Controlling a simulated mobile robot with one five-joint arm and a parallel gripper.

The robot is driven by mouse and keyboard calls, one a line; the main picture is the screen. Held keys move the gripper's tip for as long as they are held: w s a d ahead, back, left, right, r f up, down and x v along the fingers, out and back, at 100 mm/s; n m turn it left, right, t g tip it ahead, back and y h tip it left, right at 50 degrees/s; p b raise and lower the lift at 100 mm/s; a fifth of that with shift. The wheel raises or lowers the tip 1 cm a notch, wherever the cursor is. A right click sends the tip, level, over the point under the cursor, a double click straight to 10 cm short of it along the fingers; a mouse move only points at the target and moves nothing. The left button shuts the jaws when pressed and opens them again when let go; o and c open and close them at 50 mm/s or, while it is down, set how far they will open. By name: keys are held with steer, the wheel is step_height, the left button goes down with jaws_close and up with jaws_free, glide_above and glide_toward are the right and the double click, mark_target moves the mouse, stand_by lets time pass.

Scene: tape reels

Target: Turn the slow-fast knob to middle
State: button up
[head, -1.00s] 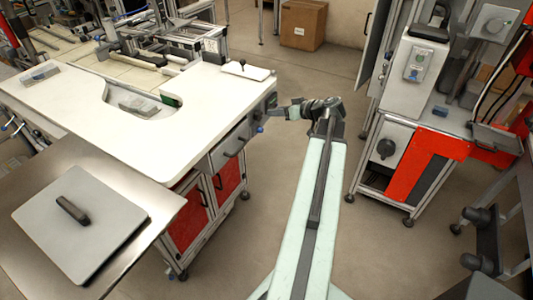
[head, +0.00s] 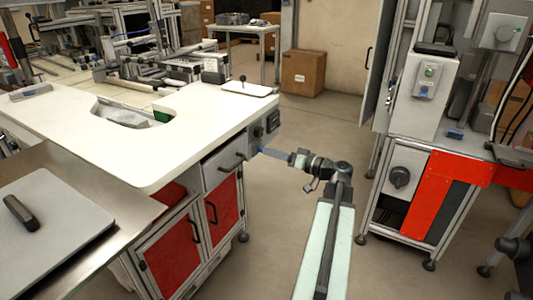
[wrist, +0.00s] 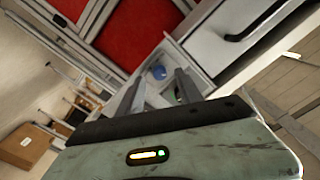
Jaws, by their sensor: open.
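A small control panel (head: 266,127) is on the right end of the white worktable. It carries a dark round knob (head: 258,131), a dark display (head: 273,119) and a blue round part low down. No slow-fast marks are readable, so I cannot tell which control it is. My gripper (head: 268,152) points left at the panel's lower part, close to it. Contact cannot be told.
The white worktable (head: 190,110) has drawers and red doors (head: 222,205) below the panel. A metal table with a grey plate (head: 50,225) is at the left. A machine with a grey box (head: 422,95) stands at the right. The floor between is clear.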

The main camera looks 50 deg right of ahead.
mark_target(261, 149)
steer(key=shift+x, duration=1.4)
jaws_close()
steer(key=shift+m, duration=4.4)
jaws_free()
